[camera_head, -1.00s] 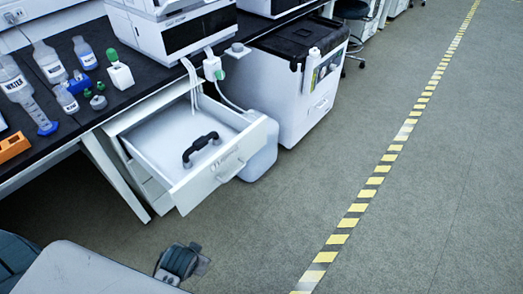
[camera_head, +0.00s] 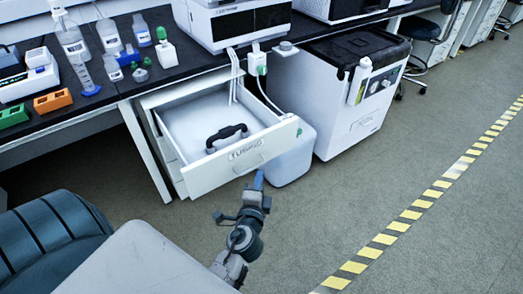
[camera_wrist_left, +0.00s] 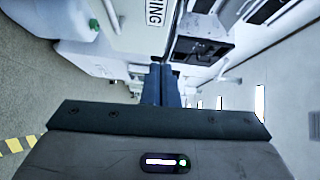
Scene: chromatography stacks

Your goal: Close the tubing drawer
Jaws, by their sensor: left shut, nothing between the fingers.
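The tubing drawer (camera_head: 205,178) is white and stands pulled out from under the bench, its front labelled TUBING. A bar handle (camera_head: 248,166) sits on the front below the label. A black curved piece (camera_head: 226,137) lies inside. In the left wrist view the drawer front (camera_wrist_left: 133,32) shows at the top, with part of its label. My left gripper (camera_head: 259,178) is shut and empty, just in front of the drawer front near the handle; contact cannot be told. Its blue fingers (camera_wrist_left: 160,85) are together in the left wrist view. My right gripper is not in view.
A white jug (camera_head: 290,158) stands on the floor right of the drawer, beside a white cabinet (camera_head: 335,120). White tubes hang from the bench into the drawer. Bottles (camera_head: 108,36) and racks stand on the black bench top. The floor on the right is clear, with a striped tape line.

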